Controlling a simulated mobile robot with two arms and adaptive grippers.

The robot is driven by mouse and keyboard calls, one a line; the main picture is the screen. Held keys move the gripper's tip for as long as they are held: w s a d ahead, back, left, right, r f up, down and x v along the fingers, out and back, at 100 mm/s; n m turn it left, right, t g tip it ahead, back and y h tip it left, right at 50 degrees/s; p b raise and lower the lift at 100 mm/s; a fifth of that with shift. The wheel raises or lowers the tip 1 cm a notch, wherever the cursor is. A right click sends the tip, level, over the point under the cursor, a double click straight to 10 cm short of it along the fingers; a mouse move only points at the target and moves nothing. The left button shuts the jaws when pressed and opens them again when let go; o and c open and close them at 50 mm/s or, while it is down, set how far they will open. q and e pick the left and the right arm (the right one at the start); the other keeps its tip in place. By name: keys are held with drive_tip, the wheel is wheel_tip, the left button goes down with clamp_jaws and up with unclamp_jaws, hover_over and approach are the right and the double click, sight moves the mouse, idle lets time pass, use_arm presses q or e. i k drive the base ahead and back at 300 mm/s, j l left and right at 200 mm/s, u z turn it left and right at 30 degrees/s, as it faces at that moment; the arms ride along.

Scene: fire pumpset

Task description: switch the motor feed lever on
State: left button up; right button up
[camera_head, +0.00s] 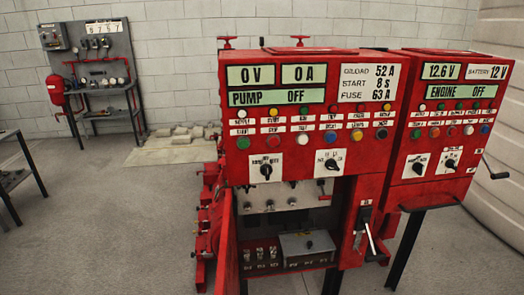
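The red pump control cabinet (300,62) stands right of centre, its displays reading 0 V, 0 A and PUMP OFF. Below its right part, on a red post, is a dark switch box (364,214) with a pale lever handle (371,238) slanting down and to the right. This looks like the feed lever, but its label is too small to read. Two rotary knobs on white plates, a left one (266,169) and a right one (331,163), sit on the cabinet front. Neither of my grippers is in view.
A second red cabinet (455,65) reading ENGINE OFF stands at the right, with a crank handle (495,170) sticking out. An open red door (226,240) and a grey box (307,246) are below the pump cabinet. Grey floor (110,225) is clear at the left.

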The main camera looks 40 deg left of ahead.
sight(324, 194)
drive_tip(key=j+u, duration=0.25)
drive_tip(key=j, duration=0.4)
drive_tip(key=i+j+u, duration=0.1)
drive_tip(key=j+u, duration=0.2)
drive_tip(key=j, duration=0.3)
